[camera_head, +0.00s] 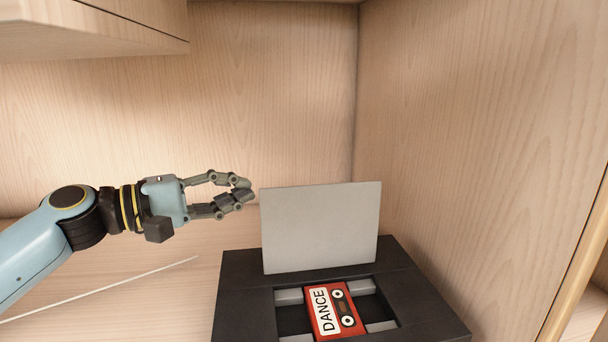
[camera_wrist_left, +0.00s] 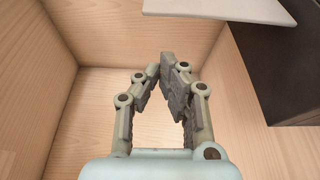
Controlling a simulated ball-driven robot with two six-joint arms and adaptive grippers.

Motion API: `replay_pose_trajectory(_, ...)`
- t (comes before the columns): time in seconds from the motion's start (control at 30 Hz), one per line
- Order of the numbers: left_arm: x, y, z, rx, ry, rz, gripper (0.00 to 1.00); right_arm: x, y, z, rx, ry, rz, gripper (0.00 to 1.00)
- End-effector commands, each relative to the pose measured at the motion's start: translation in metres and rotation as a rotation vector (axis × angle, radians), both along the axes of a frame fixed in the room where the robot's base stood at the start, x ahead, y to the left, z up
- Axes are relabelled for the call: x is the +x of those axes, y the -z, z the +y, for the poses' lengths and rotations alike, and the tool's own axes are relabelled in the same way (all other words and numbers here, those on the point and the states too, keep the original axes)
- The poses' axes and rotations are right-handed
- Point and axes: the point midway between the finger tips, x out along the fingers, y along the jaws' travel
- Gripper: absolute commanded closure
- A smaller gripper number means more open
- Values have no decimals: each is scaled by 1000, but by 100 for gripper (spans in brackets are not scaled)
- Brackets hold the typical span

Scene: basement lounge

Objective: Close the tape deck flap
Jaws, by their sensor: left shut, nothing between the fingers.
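The black tape deck (camera_head: 245,290) sits on the wooden shelf at the lower right in the head view. Its grey flap (camera_head: 322,228) stands upright, open. A red cassette labelled DANCE (camera_head: 336,312) lies in the deck's recess in front of the flap. My left gripper (camera_head: 250,189) is shut and empty, just left of the flap's upper left edge; I cannot tell if it touches. In the left wrist view the gripper (camera_wrist_left: 168,62) shows with its fingertips together, the flap (camera_wrist_left: 222,10) at the top and the dark deck (camera_wrist_left: 280,65) at the right. My right gripper is not in view.
Wooden walls (camera_head: 480,120) enclose the shelf at the back and right. A wooden cabinet (camera_head: 95,25) overhangs at the upper left. A thin white rod (camera_head: 110,287) lies on the shelf below my left arm. The space above the deck is clear.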

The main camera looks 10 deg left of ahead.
Motion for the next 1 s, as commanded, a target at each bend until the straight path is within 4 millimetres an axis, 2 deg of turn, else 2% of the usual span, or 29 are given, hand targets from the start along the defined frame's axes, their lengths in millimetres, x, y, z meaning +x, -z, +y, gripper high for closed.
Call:
replay_pose_trajectory(0.23, 12, -1, -11, -11, -4, -1, 100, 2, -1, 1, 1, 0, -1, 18)
replay_pose_trajectory(0.67, 71, 1, -77, -11, -2, 1, 100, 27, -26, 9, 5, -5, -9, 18)
replay_pose_trajectory(0.7, 60, 2, -78, -6, -1, 2, 100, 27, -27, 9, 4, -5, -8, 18)
replay_pose_trajectory(0.8, 46, 0, -83, -7, -1, 2, 100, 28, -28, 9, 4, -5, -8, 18)
replay_pose_trajectory(1.0, 33, -1, -88, -6, -2, 1, 100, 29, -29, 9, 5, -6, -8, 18)
